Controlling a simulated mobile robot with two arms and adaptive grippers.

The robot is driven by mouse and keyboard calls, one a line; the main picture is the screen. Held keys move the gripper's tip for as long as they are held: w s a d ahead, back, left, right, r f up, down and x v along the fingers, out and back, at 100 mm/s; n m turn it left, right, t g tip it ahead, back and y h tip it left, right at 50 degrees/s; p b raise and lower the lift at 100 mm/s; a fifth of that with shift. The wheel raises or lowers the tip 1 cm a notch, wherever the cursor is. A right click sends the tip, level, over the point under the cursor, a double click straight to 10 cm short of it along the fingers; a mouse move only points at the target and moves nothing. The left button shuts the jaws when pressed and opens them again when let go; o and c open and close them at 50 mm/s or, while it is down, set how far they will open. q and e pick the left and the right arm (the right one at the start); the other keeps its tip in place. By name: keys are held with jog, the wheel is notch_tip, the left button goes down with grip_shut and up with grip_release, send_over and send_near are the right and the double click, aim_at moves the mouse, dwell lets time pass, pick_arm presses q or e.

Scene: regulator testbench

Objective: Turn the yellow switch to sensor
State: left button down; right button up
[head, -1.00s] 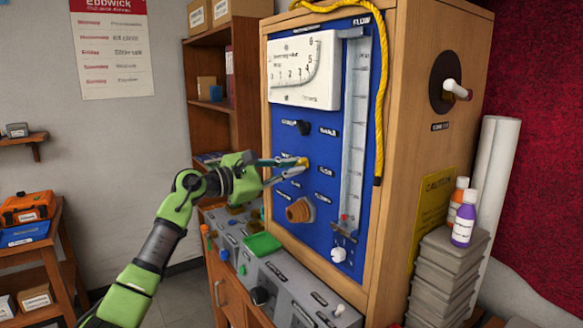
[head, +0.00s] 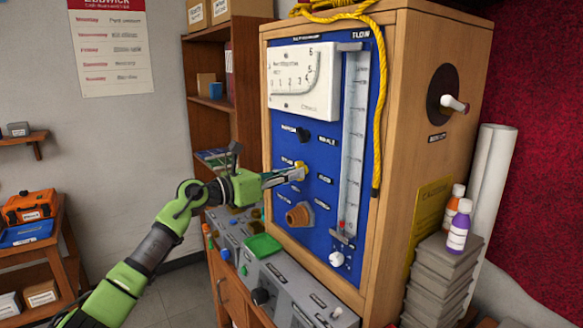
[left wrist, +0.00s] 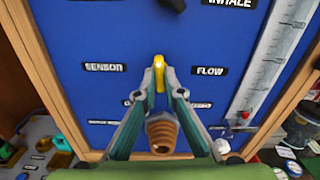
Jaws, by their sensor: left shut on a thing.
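The yellow switch (left wrist: 159,68) is on the blue panel (left wrist: 120,25), between the SENSOR label (left wrist: 104,67) on its left and the FLOW label (left wrist: 209,71) on its right. It stands roughly upright in the left wrist view, pointing at neither label. My left gripper (left wrist: 160,88) is shut on it, with one fingertip on each side. In the head view the left gripper (head: 295,174) reaches the panel from the left, and a little of the yellow switch (head: 301,166) shows at its tips. My right gripper is not in view.
A brown ribbed port (head: 298,214) sticks out just below the switch. A black knob (head: 303,134) is above it. A yellow rope (head: 379,120) hangs along the panel's right side. A grey control console (head: 285,285) stands below the panel.

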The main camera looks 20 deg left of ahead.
pick_arm(q)
jog(key=shift+r+n+p, duration=0.15)
jog(key=shift+n+p, duration=3)
jog(key=shift+n, duration=0.65)
jog(key=c, duration=2.1)
grip_release()
jog(key=shift+c, duration=0.2)
jog(key=v, duration=1.2)
